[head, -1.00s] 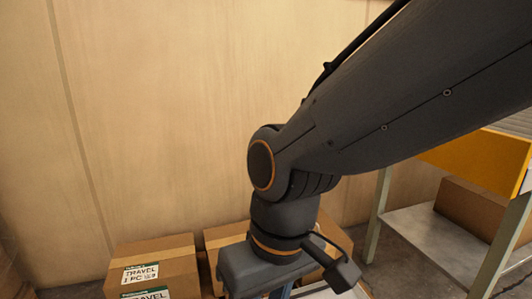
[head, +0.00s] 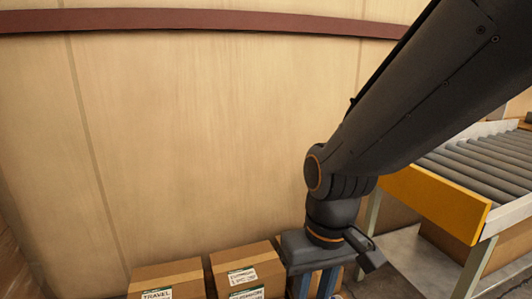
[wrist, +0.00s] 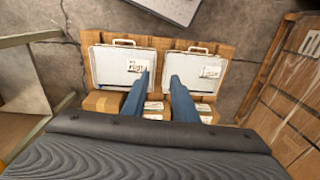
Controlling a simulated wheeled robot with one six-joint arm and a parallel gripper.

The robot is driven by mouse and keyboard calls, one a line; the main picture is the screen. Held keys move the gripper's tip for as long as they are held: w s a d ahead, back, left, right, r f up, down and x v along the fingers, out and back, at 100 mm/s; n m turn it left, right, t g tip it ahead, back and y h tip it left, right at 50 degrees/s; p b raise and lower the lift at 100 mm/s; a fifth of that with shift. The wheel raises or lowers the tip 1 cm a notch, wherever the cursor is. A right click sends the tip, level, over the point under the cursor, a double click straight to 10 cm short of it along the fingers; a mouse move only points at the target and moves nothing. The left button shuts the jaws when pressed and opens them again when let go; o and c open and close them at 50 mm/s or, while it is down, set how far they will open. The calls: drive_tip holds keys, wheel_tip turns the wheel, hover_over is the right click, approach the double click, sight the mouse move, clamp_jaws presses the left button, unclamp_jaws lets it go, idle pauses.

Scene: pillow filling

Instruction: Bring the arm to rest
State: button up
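My arm reaches down from the upper right in the head view, and my gripper (head: 314,287) points downward beside the cardboard boxes at the bottom. In the wrist view the two blue fingers of my gripper (wrist: 158,77) stand apart with nothing held between them. They hang above two white cases with handles, a left case (wrist: 112,62) and a right case (wrist: 210,72), which lie side by side on a brown wooden pallet (wrist: 160,42). The fingertips overlap the cases in the picture; their height above them is hard to tell.
Cardboard boxes with labels (head: 245,268) stand along the plywood wall (head: 200,140). A roller conveyor (head: 475,160) with a yellow side panel (head: 435,203) is at the right. A slatted wooden crate (wrist: 285,95) stands right of the pallet. Concrete floor (wrist: 90,15) shows beyond it.

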drive_tip(key=s+d+r+m+p, duration=0.2)
drive_tip(key=d+r+m+p, duration=0.1)
drive_tip(key=d+r+p, duration=0.8)
wheel_tip(320, 180, up, 3)
drive_tip(key=p, duration=0.6)
drive_tip(key=shift+s+d+h, duration=0.15)
drive_tip(key=shift+s+h, duration=0.05)
drive_tip(key=shift+h, duration=0.2)
